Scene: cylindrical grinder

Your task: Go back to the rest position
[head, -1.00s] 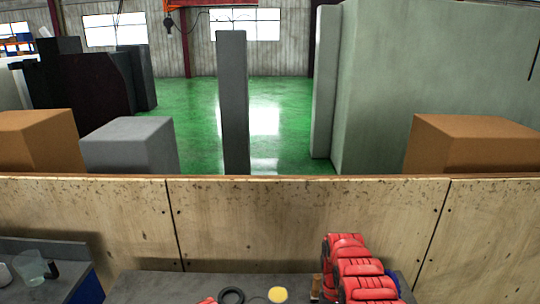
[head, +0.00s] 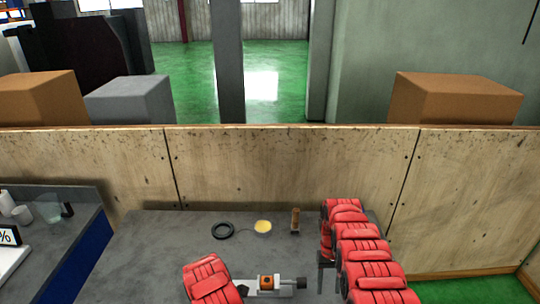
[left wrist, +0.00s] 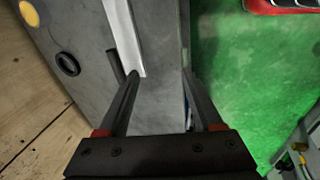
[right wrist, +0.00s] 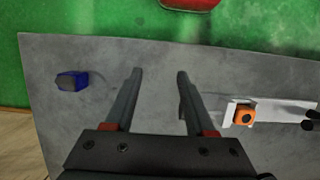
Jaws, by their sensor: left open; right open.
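My right arm reaches over the grey table, and its dark gripper (head: 324,265) shows beside the red links. In the right wrist view my right gripper (right wrist: 160,72) is open, with only bare tabletop between its fingers. My left arm's red links show at the bottom of the head view, where its gripper is mostly hidden. In the left wrist view my left gripper (left wrist: 158,72) is open and empty, above the table's edge. A small white fixture with an orange part (head: 267,282) sits on the table between my arms; the orange part also shows in the right wrist view (right wrist: 243,115).
On the grey table (head: 170,235) lie a black ring (head: 223,230), a yellow disc (head: 263,226) and a brown upright piece (head: 295,219). A blue object (right wrist: 72,82) lies on the tabletop. A wooden panel (head: 290,165) stands behind. A side table with cups (head: 48,210) is at left.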

